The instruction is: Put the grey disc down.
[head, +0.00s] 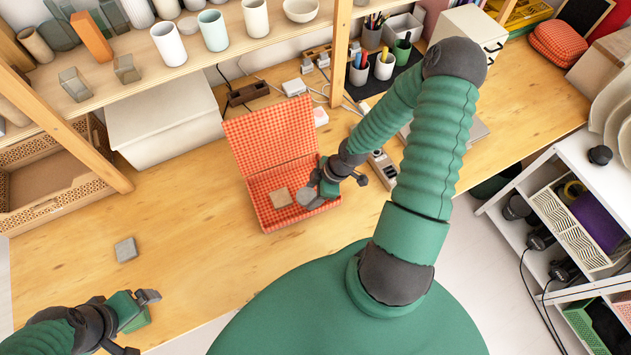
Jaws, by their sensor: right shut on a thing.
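The grey disc (306,196) is in the jaws of my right gripper (312,190). It is over the right part of the lower half of an open red checked case (271,222). I cannot tell whether the disc touches the case floor. A tan square block (281,198) lies in the case, left of the disc. My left gripper (139,321) is at the lower left, over the table's front edge, with its fingers spread apart. A green patch shows by its fingers; I cannot tell whether it is a separate thing.
A grey square block (126,250) lies on the wooden table (190,230). A shelf (205,70) with cups and blocks spans the back, above a white bin (165,120). Pen cups (384,68) stand behind my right arm. The table left of the case is mostly clear.

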